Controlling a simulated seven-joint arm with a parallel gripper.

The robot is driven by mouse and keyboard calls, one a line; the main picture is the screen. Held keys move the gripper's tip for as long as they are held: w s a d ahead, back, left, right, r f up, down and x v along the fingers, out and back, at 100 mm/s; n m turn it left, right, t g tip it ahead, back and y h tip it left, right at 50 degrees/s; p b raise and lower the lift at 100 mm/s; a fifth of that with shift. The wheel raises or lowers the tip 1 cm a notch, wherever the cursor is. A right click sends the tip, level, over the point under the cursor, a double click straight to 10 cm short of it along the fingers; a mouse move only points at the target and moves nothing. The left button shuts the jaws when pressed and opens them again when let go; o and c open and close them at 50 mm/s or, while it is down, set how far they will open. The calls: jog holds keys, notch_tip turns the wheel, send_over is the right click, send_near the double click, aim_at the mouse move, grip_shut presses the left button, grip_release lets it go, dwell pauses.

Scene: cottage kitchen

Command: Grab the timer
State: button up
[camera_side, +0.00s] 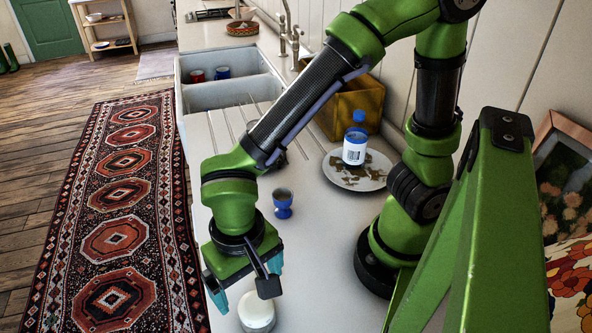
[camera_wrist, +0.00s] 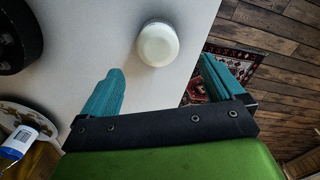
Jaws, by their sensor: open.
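A small round thing with a white top and a metallic-looking side, which I take to be the timer (camera_side: 257,313), stands on the white counter near the bottom of the side view. It also shows in the wrist view (camera_wrist: 158,46), just beyond my fingertips and between their lines. Its markings cannot be made out. My gripper (camera_side: 247,281) points down close above and beside the timer. Its teal fingers are spread wide with nothing between them, as the wrist view also shows (camera_wrist: 160,66).
A blue egg cup (camera_side: 283,204) stands behind my gripper. A plate (camera_side: 340,181) holds brown pieces and a blue-capped bottle (camera_side: 354,150), beside a yellow-brown box (camera_side: 350,109). The counter's edge drops to the floor near the timer. A sink (camera_side: 228,92) lies farther back.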

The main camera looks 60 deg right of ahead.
aim_at(254, 303)
jog(key=f, duration=0.8)
jog(key=shift+s+f, duration=0.25)
jog(key=shift+f, duration=0.05)
jog(key=shift+r, duration=0.1)
jog(key=c, duration=1.4)
jog(key=shift+o, duration=0.2)
